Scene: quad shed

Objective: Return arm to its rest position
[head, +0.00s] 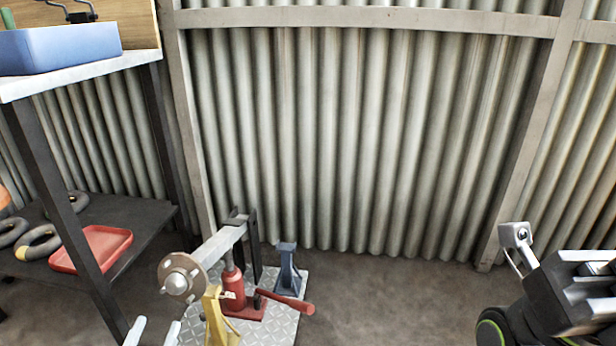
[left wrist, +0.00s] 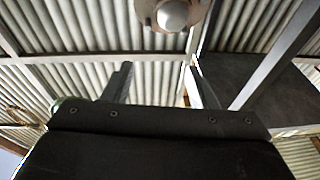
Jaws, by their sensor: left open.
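My left gripper (head: 153,333) shows only by its two pale fingertips at the bottom left edge of the head view. They stand apart, with nothing between them. In the left wrist view the same gripper (left wrist: 160,80) has its two fingers spread, beyond its dark body. The fingertips are close to a round metal hub (head: 178,278), at its lower left in the head view. The hub also shows at the top of the left wrist view (left wrist: 172,14). Whether they touch cannot be told. The fingers of my right gripper are not shown.
A yellow stand (head: 220,320), a red jack (head: 233,292) and a blue stand (head: 287,270) are on a metal plate (head: 262,332). A shelf unit (head: 60,185) with a red tray (head: 95,249) and a blue bin (head: 60,48) stands left.

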